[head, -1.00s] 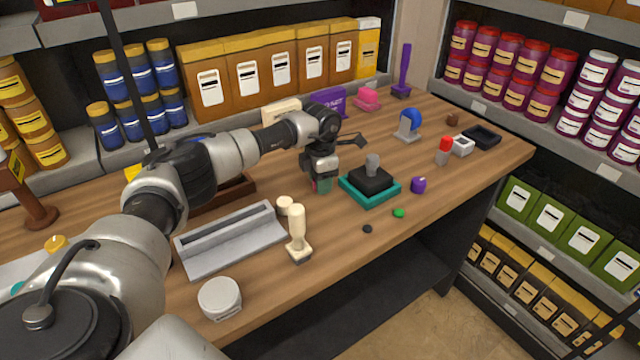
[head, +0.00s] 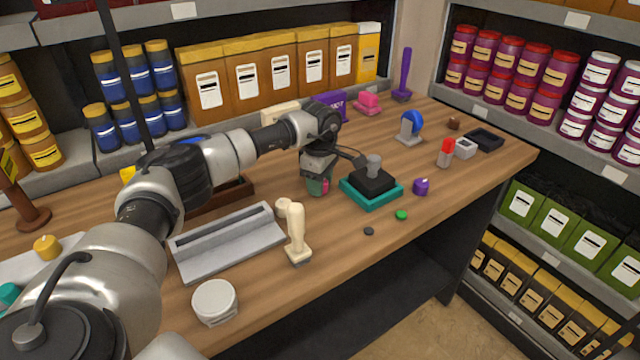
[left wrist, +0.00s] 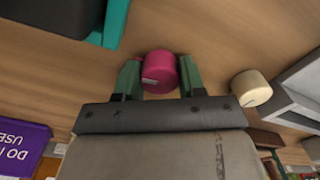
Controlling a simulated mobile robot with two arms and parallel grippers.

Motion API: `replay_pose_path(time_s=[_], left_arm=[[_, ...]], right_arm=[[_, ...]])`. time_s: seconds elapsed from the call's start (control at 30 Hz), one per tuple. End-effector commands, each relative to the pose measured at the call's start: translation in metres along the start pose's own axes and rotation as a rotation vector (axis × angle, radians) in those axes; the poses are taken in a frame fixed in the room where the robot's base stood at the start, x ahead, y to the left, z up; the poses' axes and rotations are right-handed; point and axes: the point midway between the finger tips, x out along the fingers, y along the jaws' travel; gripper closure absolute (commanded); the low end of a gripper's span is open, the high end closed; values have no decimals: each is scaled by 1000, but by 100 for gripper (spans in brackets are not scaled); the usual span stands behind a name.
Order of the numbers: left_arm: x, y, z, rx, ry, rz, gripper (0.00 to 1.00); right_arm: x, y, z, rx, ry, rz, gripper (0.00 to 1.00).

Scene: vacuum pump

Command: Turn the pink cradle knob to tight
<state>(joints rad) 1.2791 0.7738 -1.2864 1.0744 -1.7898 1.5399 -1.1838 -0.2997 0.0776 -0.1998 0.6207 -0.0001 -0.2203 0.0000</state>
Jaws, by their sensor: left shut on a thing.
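The pink knob (left wrist: 160,68) is a short magenta cylinder with a pale pointer mark on its side, seen in the left wrist view. The green fingers of my left gripper (left wrist: 160,80) are on either side of it, shut on it. In the head view a little of the pink knob (head: 326,186) shows beside the fingers of my left gripper (head: 317,186), low over the table. The knob's far side and base are mostly hidden there. I cannot read any tight marking. My right gripper is not in view.
A teal-based black block (head: 372,190) stands close right of the gripper. A cream knob (head: 283,207), a cream-handled stamp (head: 297,240) and a grey tray (head: 228,243) are nearer left. A purple knob (head: 420,187) is to the right. The front table strip is mostly clear.

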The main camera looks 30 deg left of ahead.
Motion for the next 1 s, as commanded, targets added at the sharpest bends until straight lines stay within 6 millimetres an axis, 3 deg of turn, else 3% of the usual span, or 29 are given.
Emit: replay_pose_path(time_s=[0.3,0.8,0.83,1.0], left_arm=[[-1,1,0,110,-2,3,84],[-1,1,0,130,-1,3,84],[-1,1,0,130,-1,3,59],[-1,0,0,129,-1,2,35]], right_arm=[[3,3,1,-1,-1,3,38],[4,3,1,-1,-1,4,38],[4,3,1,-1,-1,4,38],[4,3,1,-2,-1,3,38]])
